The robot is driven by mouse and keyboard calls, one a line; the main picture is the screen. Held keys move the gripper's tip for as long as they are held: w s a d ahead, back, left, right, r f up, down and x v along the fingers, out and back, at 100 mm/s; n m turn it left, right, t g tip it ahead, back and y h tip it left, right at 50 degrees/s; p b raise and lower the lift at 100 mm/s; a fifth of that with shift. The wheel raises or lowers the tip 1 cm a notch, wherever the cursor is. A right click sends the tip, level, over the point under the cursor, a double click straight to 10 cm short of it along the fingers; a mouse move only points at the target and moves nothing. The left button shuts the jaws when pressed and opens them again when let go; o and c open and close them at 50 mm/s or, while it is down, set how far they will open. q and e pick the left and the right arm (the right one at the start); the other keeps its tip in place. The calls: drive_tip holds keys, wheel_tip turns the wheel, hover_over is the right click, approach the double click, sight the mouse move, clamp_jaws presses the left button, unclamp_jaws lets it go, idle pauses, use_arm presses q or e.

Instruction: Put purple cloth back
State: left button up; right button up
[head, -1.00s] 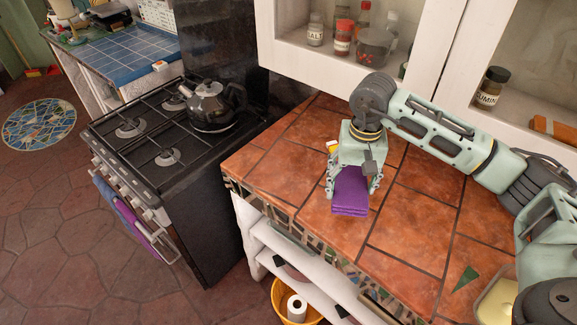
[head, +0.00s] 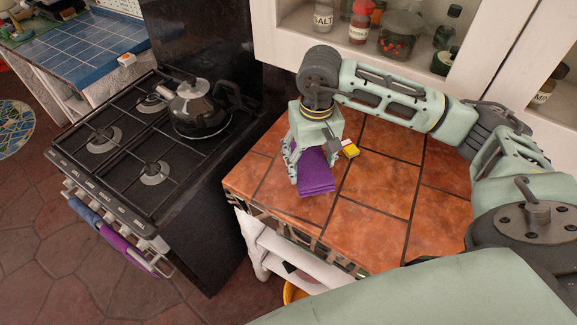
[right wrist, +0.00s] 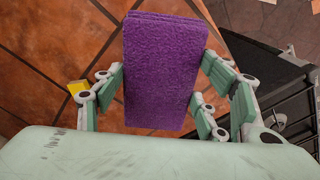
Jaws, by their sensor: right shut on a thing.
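A folded purple cloth (head: 316,172) is between the fingers of my right gripper (head: 309,168), over the left part of the terracotta-tiled counter. The right gripper is shut on it. In the right wrist view the cloth (right wrist: 163,70) stands out between the fingers, with counter tiles behind it. I cannot tell whether its lower edge touches the counter. Another purple cloth (head: 128,251) hangs on the oven handle beside a blue cloth (head: 84,212). My left gripper is not in view.
The black stove (head: 130,160) stands left of the counter (head: 372,205), with a dark kettle (head: 200,108) on it. A small yellow object (head: 350,148) lies right of the gripper. A white cabinet with jars hangs above. The counter's front is clear.

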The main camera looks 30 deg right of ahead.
drive_tip(key=w+a+f, duration=0.1)
drive_tip(key=w+a+f+p, duration=0.1)
drive_tip(key=w, duration=0.1)
drive_tip(key=shift+a, duration=0.35)
drive_tip(key=shift+w+a+f, duration=0.4)
drive_tip(key=shift+w+f, duration=0.15)
wheel_tip(320, 180, down, 3)
drive_tip(key=shift+s+p, duration=0.15)
drive_tip(key=shift+p, duration=1.05)
drive_tip(key=shift+f, duration=0.55)
drive_tip(key=shift+f+b, duration=0.2)
drive_tip(key=shift+b, duration=0.1)
drive_tip(key=o, duration=0.8)
drive_tip(key=shift+r, duration=0.1)
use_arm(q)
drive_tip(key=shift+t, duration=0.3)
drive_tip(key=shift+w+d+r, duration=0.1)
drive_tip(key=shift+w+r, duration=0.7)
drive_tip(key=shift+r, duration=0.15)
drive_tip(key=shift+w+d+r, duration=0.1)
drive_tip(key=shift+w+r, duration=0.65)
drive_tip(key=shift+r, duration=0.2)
use_arm(e)
drive_tip(key=o, duration=0.3)
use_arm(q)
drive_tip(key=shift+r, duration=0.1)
use_arm(e)
drive_tip(key=shift+o, duration=0.2)
